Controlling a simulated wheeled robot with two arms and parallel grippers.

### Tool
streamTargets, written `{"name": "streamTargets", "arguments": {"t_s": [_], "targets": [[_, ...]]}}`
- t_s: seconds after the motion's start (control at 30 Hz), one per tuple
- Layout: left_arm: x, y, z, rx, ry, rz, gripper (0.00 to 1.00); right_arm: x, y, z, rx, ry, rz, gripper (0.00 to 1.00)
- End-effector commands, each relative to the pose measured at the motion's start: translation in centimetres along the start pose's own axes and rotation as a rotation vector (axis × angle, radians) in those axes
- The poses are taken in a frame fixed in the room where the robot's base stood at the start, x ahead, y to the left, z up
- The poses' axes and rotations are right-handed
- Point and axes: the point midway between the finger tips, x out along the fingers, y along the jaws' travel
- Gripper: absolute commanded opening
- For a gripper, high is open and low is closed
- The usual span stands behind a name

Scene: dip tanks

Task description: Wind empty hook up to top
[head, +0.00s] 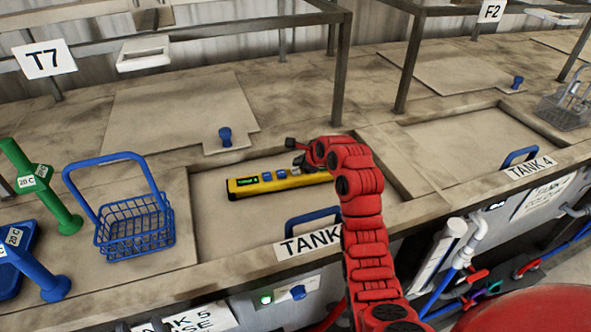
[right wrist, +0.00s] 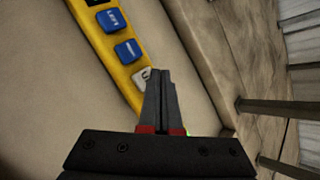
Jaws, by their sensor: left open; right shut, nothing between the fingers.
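The yellow pendant (head: 275,182) lies on the tank lid in the head view, with a small green-lit display and blue buttons. In the right wrist view the pendant (right wrist: 110,40) shows two blue buttons and a pale key (right wrist: 144,77). My right gripper (head: 299,164) is shut and empty, above the pendant's right part. In the right wrist view its fingertips (right wrist: 160,76) are right beside the pale key; I cannot tell whether they touch. A pale loop-shaped piece (head: 144,56) hangs under the upper left frame, carrying nothing; I cannot tell whether it is the hook. My left gripper is not in view.
A blue wire basket (head: 136,225) stands at the left, near green and blue posts (head: 40,184) marked 20 C. A blue handle (head: 312,215) is on the near lid. A grey basket (head: 568,108) stands at the far right. Dark frame posts (head: 340,70) rise behind.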

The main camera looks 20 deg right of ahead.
Motion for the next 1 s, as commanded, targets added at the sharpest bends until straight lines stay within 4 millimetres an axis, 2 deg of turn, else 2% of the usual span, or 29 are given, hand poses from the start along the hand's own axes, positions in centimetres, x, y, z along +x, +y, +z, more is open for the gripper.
{"name": "streamTargets", "arguments": {"t_s": [0.17, 0.67, 1.0], "targets": [[0.2, 0.0, 0.0, 0.0, 0.0, 0.0, 0.5, -0.2, -0.2, 0.2, 0.0, 0.0, -0.001, 0.0], [2.3, -0.1, -0.4, 0.0, 0.0, 0.0, 0.5, -3.4, -2.4, 2.5, 0.0, 0.0, 0.001, 0.0], [2.2, -0.1, -0.4, 0.0, 0.0, 0.0, 0.5, -3.5, -2.5, 2.5, 0.0, 0.001, 0.001, 0.0]]}}
